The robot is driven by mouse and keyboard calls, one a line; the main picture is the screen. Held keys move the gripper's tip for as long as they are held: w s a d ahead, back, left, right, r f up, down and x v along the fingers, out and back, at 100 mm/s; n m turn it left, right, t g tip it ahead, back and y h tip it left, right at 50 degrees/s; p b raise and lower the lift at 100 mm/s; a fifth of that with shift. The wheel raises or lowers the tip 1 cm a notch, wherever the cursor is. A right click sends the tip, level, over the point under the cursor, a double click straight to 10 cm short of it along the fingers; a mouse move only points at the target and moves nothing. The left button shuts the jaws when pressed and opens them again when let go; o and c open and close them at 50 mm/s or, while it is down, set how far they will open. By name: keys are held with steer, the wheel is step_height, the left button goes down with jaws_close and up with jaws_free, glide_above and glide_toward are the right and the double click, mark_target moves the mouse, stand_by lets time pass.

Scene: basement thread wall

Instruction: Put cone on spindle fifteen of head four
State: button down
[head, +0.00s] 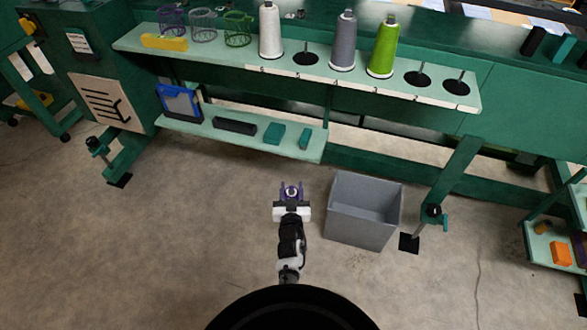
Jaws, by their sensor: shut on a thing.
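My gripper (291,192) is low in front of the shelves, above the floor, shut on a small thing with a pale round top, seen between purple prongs. Its shape is mostly hidden, so I cannot tell whether it is a cone. On the upper shelf (225,57) stand a white cone (270,32), a grey cone (343,42) and a green cone (383,48), all upright. An empty spindle (306,57) is between white and grey. Two more empty spindles, one (419,77) and another (457,86), are right of the green cone. Shelf-edge labels are too small to read.
A grey bin (363,225) stands on the floor just right of my gripper. Wire baskets (203,26) and a yellow block (164,42) are on the upper shelf's left. A lower shelf (313,150) holds a blue-framed item and small boxes. Floor left of my gripper is clear.

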steer(key=shift+s+a+f, duration=0.1)
steer(key=shift+s+f, duration=0.1)
steer(key=shift+f, duration=0.55)
steer(key=shift+s+d+f, duration=0.1)
steer(key=shift+s+f, duration=0.1)
steer(key=shift+f, duration=0.5)
steer(key=shift+s+a+f, duration=0.1)
steer(key=shift+s+f, duration=0.1)
steer(key=shift+f, duration=0.55)
steer(key=shift+w+r, duration=0.15)
steer(key=shift+w, duration=0.05)
